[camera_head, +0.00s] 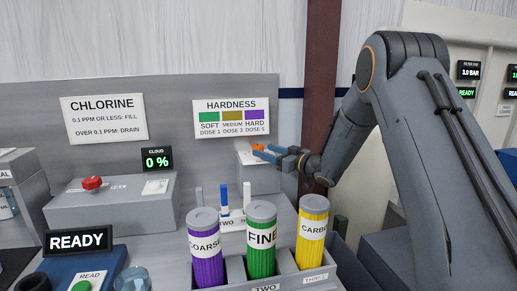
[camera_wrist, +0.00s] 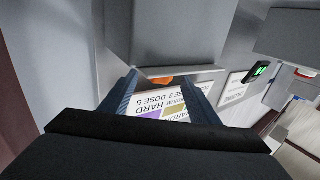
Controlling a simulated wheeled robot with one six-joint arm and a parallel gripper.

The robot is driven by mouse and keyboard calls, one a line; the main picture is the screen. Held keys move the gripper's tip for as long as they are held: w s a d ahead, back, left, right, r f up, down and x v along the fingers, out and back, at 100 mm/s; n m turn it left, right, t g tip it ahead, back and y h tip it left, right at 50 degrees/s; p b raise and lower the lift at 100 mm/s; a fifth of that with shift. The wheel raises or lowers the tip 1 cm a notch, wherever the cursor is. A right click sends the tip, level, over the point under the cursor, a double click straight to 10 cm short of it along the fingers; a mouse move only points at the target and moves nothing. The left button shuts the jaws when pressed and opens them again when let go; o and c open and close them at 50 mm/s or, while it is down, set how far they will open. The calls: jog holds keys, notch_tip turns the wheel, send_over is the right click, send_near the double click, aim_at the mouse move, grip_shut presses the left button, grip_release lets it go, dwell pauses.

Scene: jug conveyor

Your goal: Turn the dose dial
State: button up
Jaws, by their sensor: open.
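My gripper (camera_head: 266,152) reaches left from the arm, over the top of a grey box (camera_head: 259,180) below the hardness sign. Its two blue fingers are apart, with nothing held between them. The wrist view shows the open fingers (camera_wrist: 162,88) with a grey block (camera_wrist: 185,35) just beyond their tips. A small orange part (camera_wrist: 161,79) shows at that block's edge, between the fingertips. I cannot tell whether it is the dose dial or whether a finger touches it. No dial face is readable; the gripper partly hides the box top in the head view.
The HARDNESS sign (camera_head: 231,118) hangs behind the gripper. Purple COARSE (camera_head: 207,265), green FINE (camera_head: 261,262) and yellow CARBON (camera_head: 311,252) cylinders stand in a grey rack below. A box with a red button (camera_head: 92,183) and a READY display (camera_head: 78,240) stand at left.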

aim_at(258, 148)
jog(key=shift+p+x, duration=0.5)
jog(key=shift+x, duration=1.9)
jog(key=c, duration=1)
jog(key=shift+c, duration=0.2)
jog(key=shift+m+t+h, duration=0.3)
jog(key=shift+h, duration=0.1)
jog(key=m+t+h+b, duration=0.1)
jog(key=h, duration=0.1)
jog(key=m+t+h+b, duration=0.1)
jog(key=m, duration=0.1)
jog(key=shift+a+f+t+h, duration=0.15)
jog(key=shift+t+h, duration=0.15)
jog(key=shift+h, duration=0.1)
jog(key=m+t+h+b, duration=0.1)
jog(key=m+h+b, duration=0.1)
jog(key=h, duration=0.1)
jog(key=shift+m+h, duration=0.3)
jog(key=shift+h, duration=0.1)
jog(key=shift+m+t+h+b, duration=0.3)
jog(key=shift+m+t+h, duration=0.15)
jog(key=shift+h, duration=0.35)
jog(key=shift+m+h, duration=0.25)
jog(key=shift+h, duration=0.05)
